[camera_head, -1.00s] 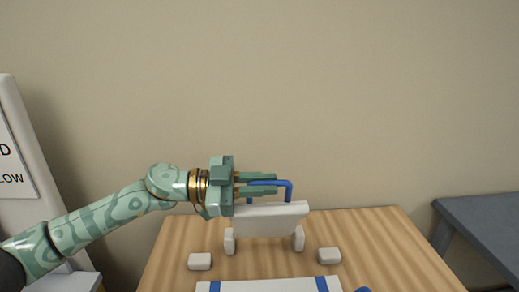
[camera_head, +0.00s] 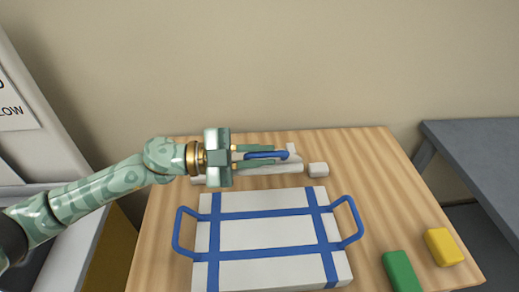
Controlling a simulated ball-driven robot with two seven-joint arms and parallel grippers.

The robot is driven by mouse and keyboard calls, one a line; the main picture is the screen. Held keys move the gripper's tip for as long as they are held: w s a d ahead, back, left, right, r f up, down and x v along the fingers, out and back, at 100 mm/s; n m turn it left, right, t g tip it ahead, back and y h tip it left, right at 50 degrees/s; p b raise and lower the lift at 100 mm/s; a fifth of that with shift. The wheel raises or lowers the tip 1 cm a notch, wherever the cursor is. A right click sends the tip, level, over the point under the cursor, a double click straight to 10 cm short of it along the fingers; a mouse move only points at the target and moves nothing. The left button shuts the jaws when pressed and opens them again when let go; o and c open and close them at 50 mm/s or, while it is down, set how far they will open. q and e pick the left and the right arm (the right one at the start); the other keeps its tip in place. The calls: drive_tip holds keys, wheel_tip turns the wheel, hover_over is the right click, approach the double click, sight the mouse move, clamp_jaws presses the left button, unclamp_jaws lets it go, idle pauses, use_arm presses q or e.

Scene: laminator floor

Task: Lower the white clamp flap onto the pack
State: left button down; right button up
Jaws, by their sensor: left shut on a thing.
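The white clamp flap (camera_head: 272,169) shows as a narrow pale strip behind the pack, partly hidden by my left gripper; its exact tilt is hard to tell. Its blue handle (camera_head: 282,155) lies between the fingers of my left gripper (camera_head: 262,156), which is shut on it. The pack (camera_head: 265,235) is a white slab with blue straps and a blue loop at each side. It lies flat on the wooden table, nearer to me than the flap. The flap does not cover the pack's visible top. My right gripper is not in view.
White blocks stand beside the flap, one at the right (camera_head: 318,169). A green block (camera_head: 400,271) and a yellow block (camera_head: 443,247) lie at the table's (camera_head: 380,190) front right. A grey table (camera_head: 480,150) stands at the right.

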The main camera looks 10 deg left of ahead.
use_arm(q)
drive_tip(key=c, duration=1.5)
unclamp_jaws()
drive_tip(key=shift+o, duration=0.2)
drive_tip(key=shift+a, duration=0.1)
drive_tip(key=s+a, duration=0.3)
drive_tip(key=a, duration=1.3)
